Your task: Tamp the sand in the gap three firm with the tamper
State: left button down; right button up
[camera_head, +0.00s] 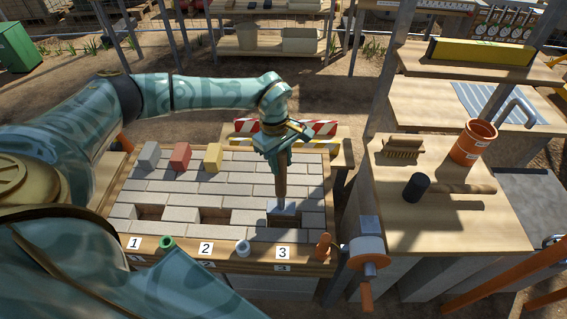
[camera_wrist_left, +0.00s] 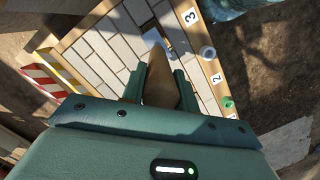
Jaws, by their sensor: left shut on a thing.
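My left gripper (camera_head: 282,160) is shut on the wooden handle of the tamper (camera_head: 281,187) and holds it nearly upright. The tamper's grey foot (camera_head: 284,208) is at gap three (camera_head: 283,221), above the label 3 (camera_head: 283,252). I cannot tell whether the foot touches the sand, and it hides much of the gap. In the left wrist view the handle (camera_wrist_left: 160,82) runs between the fingers (camera_wrist_left: 158,85) toward the grey foot (camera_wrist_left: 152,37). My right gripper is not in view.
Gap one (camera_head: 150,212) and gap two (camera_head: 214,216) lie to the left in the paving. Grey (camera_head: 149,155), red (camera_head: 180,156) and yellow (camera_head: 213,157) bricks stand at the back. A reel (camera_head: 367,250) is at the right corner. A mallet (camera_head: 417,187), brush (camera_head: 403,148) and orange pot (camera_head: 472,143) occupy the right bench.

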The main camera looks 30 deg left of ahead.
pick_arm(q)
jog(key=a, duration=1.2)
jog(key=shift+w, duration=0.1)
dwell(0.6)
